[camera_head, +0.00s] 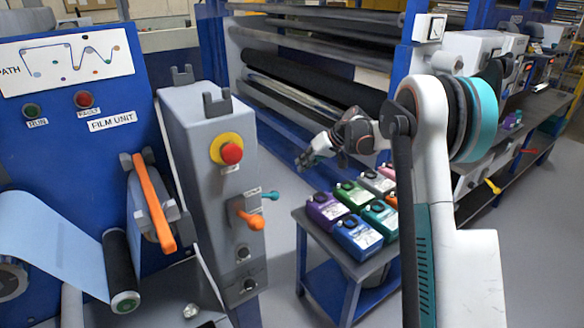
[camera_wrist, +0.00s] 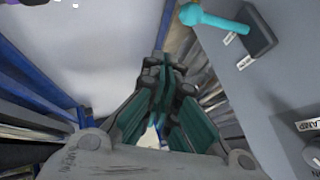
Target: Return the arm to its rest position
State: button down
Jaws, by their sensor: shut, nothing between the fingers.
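My arm stands at the right in the head view, with a white link and a teal-ringed joint. It reaches left, and my gripper (camera_head: 308,160) hangs in the air above and beyond the table of bottles, right of the grey control post. In the wrist view my gripper (camera_wrist: 168,88) shows dark fingers with teal inner sides, closed together with nothing between them. It touches nothing that I can see.
The grey post (camera_head: 183,125) bears a red stop button (camera_head: 231,153), an orange lever (camera_head: 250,219) and a teal lever (camera_head: 266,196). The teal lever (camera_wrist: 200,16) also shows in the wrist view. Several coloured bottles stand on a table (camera_head: 318,232). Large rollers (camera_head: 310,80) lie behind.

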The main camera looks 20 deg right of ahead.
jog(key=shift+v, duration=1.15)
jog(key=shift+d, duration=0.15)
